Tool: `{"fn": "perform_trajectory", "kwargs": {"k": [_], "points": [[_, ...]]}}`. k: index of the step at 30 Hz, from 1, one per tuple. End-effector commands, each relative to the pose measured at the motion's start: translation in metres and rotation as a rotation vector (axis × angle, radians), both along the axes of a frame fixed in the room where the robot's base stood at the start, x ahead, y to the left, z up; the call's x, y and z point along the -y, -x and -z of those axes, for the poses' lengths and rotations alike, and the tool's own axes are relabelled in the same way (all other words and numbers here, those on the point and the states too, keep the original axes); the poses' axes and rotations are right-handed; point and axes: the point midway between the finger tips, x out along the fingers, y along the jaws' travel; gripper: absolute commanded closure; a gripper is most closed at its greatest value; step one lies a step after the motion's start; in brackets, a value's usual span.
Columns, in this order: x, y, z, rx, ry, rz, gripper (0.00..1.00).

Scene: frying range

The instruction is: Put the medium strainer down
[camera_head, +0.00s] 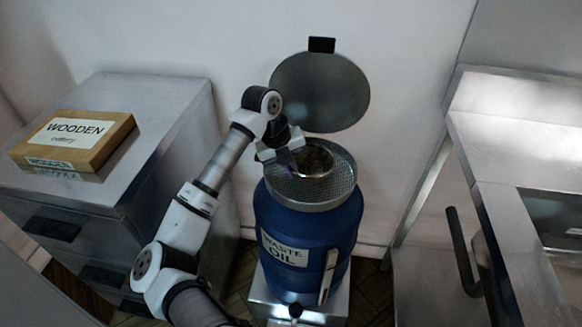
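The medium strainer (318,163) is a small round bowl with a dark brown inside, over the right part of the drum's top. My gripper (291,151) is at its left side and appears shut on it, though the fingertips are small and hard to make out. Below is a wide metal mesh screen (335,189) in the open top of a blue drum (318,240) labelled "WASTE OIL". I cannot tell whether the strainer touches the mesh.
The drum's round lid (322,90) stands open behind it. A steel cabinet (165,105) on the left carries a box of wooden cutlery (75,138). A steel counter (515,150) with a dark handle (462,250) stands on the right.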

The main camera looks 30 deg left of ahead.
Motion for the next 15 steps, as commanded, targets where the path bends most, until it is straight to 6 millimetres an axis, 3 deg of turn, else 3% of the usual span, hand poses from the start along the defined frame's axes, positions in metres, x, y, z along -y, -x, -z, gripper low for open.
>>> {"fn": "perform_trajectory", "kwargs": {"k": [3, 8, 15], "points": [[-0.0002, 0.0000, 0.0036, 0.000, 0.000, 0.000, 1.00], [-0.0001, 0.0000, 0.0018, 0.000, 0.000, -0.001, 0.76], [-0.0001, 0.0000, 0.0016, 0.000, 0.000, -0.001, 0.74]]}}
